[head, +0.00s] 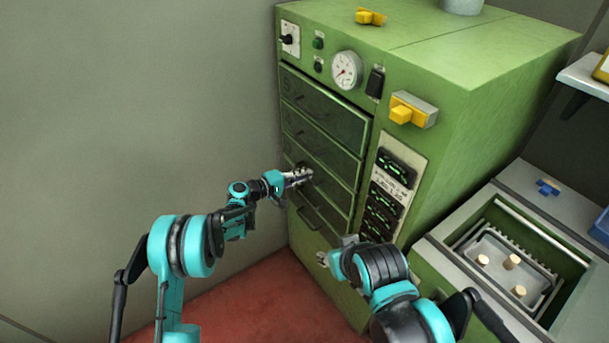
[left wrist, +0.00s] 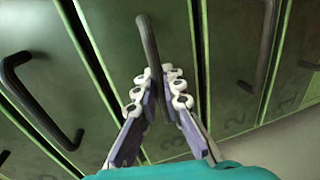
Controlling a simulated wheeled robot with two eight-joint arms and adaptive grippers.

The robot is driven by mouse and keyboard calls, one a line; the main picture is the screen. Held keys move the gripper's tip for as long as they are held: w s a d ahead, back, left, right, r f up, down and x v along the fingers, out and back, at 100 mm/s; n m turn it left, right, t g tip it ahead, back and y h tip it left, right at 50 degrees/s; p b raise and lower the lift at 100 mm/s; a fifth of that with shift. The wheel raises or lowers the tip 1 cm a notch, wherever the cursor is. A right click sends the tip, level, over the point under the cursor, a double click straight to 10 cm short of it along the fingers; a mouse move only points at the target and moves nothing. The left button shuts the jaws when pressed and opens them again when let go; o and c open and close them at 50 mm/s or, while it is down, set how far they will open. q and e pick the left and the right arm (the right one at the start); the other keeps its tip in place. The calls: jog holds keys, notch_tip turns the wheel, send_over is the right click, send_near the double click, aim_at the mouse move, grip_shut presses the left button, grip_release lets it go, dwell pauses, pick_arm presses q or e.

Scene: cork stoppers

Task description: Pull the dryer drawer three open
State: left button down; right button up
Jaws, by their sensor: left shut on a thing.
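The green dryer (head: 480,85) stands against the wall with a stack of dark drawers in its front. My left gripper (head: 300,177) is at a middle drawer in the head view. In the left wrist view its fingers (left wrist: 157,85) are shut around the dark bar handle (left wrist: 149,42) of the drawer marked 3 (left wrist: 120,40). Its front looks about level with the drawers beside it; I cannot tell whether it is slightly out. My right gripper (head: 328,258) is low in front of the dryer's lower front, small and partly hidden by its arm.
Neighbouring drawers have similar handles, one (left wrist: 25,75) close by. To the right is a sunken bay with a grey tray (head: 484,240) holding 3 corks. A yellow piece (head: 370,17) lies on the dryer. Red floor (head: 255,300) lies open before the dryer.

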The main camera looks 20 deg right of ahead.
pick_arm(q)
jog(key=f+v, duration=0.2)
jog(key=v, duration=0.9)
jog(key=a+f+v, duration=0.1)
jog(key=f+v, duration=0.1)
jog(key=v, duration=0.9)
jog(key=shift+s+a+f, duration=0.2)
jog(key=shift+a+f, duration=0.1)
jog(key=shift+a, duration=0.05)
jog(key=c, duration=1.9)
grip_release()
jog(key=v, duration=1.2)
jog(key=shift+f, duration=0.1)
